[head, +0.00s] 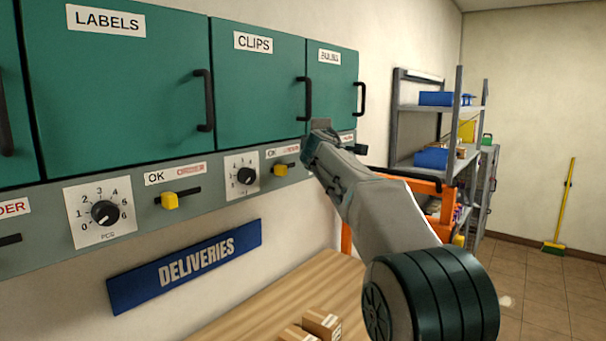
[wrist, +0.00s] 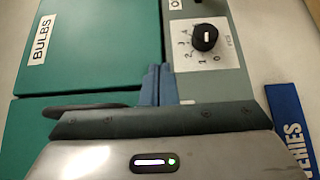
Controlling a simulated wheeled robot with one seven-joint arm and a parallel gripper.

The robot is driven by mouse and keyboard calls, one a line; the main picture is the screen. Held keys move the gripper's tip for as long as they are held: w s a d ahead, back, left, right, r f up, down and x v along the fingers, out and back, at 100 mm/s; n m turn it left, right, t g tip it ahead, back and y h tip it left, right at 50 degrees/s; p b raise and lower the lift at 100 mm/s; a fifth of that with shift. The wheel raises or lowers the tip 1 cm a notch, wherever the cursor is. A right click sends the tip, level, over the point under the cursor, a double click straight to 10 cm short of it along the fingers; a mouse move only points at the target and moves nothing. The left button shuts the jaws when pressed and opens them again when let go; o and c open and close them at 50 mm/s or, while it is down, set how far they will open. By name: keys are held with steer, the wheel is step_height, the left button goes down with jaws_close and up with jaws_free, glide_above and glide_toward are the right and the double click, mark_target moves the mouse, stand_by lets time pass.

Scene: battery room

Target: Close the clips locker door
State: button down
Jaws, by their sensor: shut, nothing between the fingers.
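The clips locker door (head: 257,95) is a green panel labelled CLIPS in the head view, between the LABELS and BULBS doors. It looks flush with its neighbours, with no clear gap at its edges. Its black upright handle (head: 305,98) is on its right side. My gripper (head: 318,127) is shut and empty, just below and right of that handle, in front of the locker's lower edge. In the wrist view my closed fingers (wrist: 158,75) point at the cabinet by the seam between the doors and the grey strip. I cannot tell whether they touch it.
The LABELS door (head: 115,80) and BULBS door (head: 333,92) look shut. A grey strip with dials and yellow sliders (head: 170,201) runs below. A DELIVERIES sign (head: 185,265) hangs over a wooden table (head: 270,310) with small boxes (head: 321,322). Shelves (head: 440,110) stand behind; floor at right is open.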

steer(key=shift+d, duration=0.2)
steer(key=s+d+b, duration=0.1)
steer(key=s+d, duration=0.8)
steer(key=d, duration=0.2)
steer(key=s+d+f+m+g+h, duration=0.2)
steer(key=s+d+f+m+g, duration=0.1)
steer(key=s+f+m, duration=0.4)
steer(key=s+a+f+m+g+y, duration=0.1)
steer(key=s+f+m+g, duration=0.4)
steer(key=s+f, duration=1)
steer(key=s+a+f+m+g+y, duration=0.1)
steer(key=s+f+m+g, duration=0.4)
steer(key=s+f, duration=0.9)
steer(key=s+a+g, duration=0.1)
steer(key=s, duration=0.3)
steer(key=shift+s+a+f+m+y, duration=0.2)
steer(key=shift+a+f+m+y, duration=0.1)
steer(key=shift+f, duration=0.1)
